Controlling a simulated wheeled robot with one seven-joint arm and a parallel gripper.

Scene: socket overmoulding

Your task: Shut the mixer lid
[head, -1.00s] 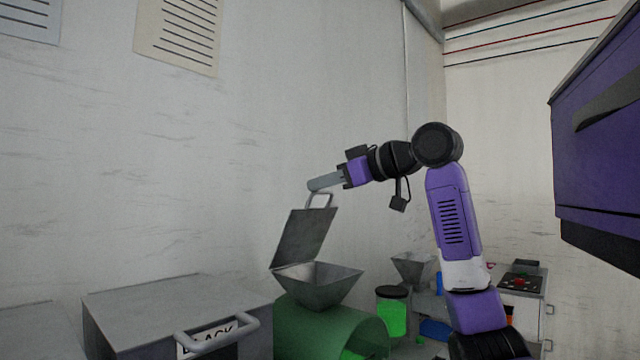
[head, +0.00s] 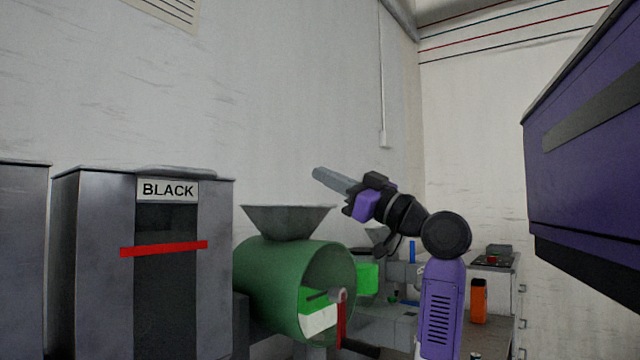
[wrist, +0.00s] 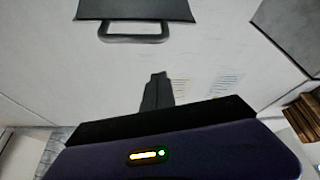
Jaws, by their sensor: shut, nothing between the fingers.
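The green mixer (head: 262,283) stands left of centre in the head view, with a grey hopper (head: 288,224) on top. No lid stands up above the hopper. The hopper's top is seen edge-on there, so the lid cannot be told apart from the rim. In the wrist view, a dark flat panel with a loop handle (wrist: 133,38) at the top edge looks like the mixer lid (wrist: 133,9). My gripper (head: 320,174) is shut and empty, above and right of the hopper, apart from it. Its closed fingers (wrist: 156,85) also show in the wrist view, apart from the handle.
A grey bin labelled BLACK (head: 85,260) stands left of the mixer. A purple cabinet (head: 585,165) hangs at the right. An orange object (head: 478,302) and other equipment stand behind my arm. The wall space above the mixer is free.

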